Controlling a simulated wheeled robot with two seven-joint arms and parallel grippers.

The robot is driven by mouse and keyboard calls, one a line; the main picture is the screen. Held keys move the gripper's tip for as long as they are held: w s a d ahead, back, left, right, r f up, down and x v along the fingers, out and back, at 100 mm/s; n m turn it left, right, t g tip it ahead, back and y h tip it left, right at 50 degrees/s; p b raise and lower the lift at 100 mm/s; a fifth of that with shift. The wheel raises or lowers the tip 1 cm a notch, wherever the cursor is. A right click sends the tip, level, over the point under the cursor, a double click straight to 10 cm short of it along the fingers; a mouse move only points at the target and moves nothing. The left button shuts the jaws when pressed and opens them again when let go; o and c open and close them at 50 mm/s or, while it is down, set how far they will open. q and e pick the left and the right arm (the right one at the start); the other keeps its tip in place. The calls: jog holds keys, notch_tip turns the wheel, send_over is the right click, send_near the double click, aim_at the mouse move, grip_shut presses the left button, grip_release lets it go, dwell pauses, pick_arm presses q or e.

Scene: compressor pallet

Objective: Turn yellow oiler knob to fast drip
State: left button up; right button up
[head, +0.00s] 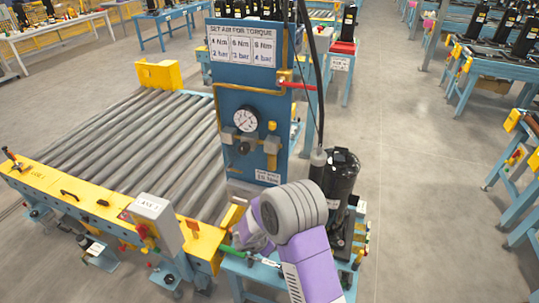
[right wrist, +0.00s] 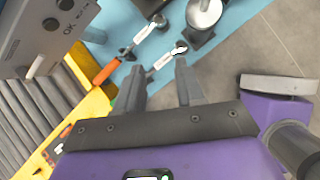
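The small yellow oiler knob (head: 272,126) sits on top of the oiler (head: 272,146), on the front of the blue panel, right of the round pressure gauge (head: 245,119). It is too small to tell its setting. My purple right arm reaches in from the bottom of the head view, its wrist below the panel and well below the knob. In the right wrist view my right gripper (right wrist: 158,78) is open, with nothing between its fingers. It points at the blue bench top; the knob is not seen in that view. My left gripper is not in view.
A black cylindrical compressor (head: 341,175) stands right of my wrist. A roller conveyor (head: 130,135) with a yellow front rail lies to the left. A red-handled valve (head: 297,86) juts from the panel's upper right. An orange-handled tool (right wrist: 106,72) lies near the right gripper's fingers.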

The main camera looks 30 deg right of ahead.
jog(key=w+d+r+n+t+h+p, duration=0.1)
jog(key=w+d+r+n+t+h, duration=0.1)
jog(key=w+r, duration=0.45)
jog(key=w+d+r+n+t+h+p, duration=0.1)
jog(key=w+d+r+n+t+h, duration=0.15)
jog(key=r, duration=0.75)
jog(key=n+t+h+p, duration=0.1)
jog(key=n+t+h, duration=0.1)
jog(key=t+h, duration=0.25)
send_near(271, 126)
jog(key=w+d+r+y, duration=0.1)
jog(key=d, duration=0.1)
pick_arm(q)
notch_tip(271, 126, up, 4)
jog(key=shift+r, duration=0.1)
pick_arm(e)
jog(key=x, duration=0.6)
jog(key=shift+w+d, duration=0.15)
jog(key=shift+w, duration=0.15)
jog(key=shift+c, duration=0.2)
grip_shut()
jog(key=shift+f, duration=0.1)
